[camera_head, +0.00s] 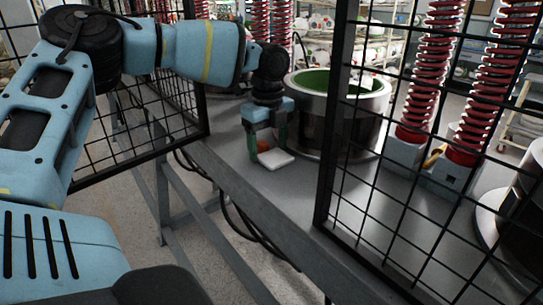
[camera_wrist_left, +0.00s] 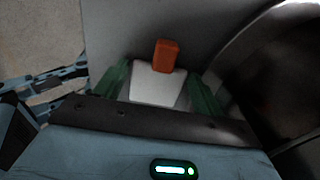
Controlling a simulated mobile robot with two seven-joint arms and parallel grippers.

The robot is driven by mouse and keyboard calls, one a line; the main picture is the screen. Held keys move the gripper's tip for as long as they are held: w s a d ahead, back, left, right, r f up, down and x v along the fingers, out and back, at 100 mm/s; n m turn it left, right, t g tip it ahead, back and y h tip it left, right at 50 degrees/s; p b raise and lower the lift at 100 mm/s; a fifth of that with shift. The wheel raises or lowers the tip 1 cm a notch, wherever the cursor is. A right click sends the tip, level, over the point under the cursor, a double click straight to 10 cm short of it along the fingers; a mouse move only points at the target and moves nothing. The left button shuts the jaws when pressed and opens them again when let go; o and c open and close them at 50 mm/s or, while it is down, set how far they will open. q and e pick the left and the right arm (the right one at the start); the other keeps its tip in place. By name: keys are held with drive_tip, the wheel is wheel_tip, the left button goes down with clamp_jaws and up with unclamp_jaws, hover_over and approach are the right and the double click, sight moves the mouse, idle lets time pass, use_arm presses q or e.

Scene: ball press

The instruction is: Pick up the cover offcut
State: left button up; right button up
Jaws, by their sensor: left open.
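A flat white piece (camera_head: 275,159), which looks like the cover offcut, lies on the grey bench top below my left gripper (camera_head: 268,150). In the left wrist view the white piece (camera_wrist_left: 157,89) shows between the two green fingers of my left gripper (camera_wrist_left: 160,72). The fingers stand apart and I see no clear grip on it. An orange-red block (camera_wrist_left: 166,56) is at the far edge of the white piece; it also shows between the fingers in the head view (camera_head: 264,146). My right gripper is not in view.
A large round metal drum (camera_head: 318,135) with a green inside stands close to the right of my left gripper. Red ribbed columns (camera_head: 425,80) stand farther right. The bench's front edge is close.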

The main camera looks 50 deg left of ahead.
sight(268, 152)
use_arm(q)
drive_tip(key=c, duration=0.6)
wheel_tip(268, 152, up, 10)
drive_tip(key=shift+p, duration=0.3)
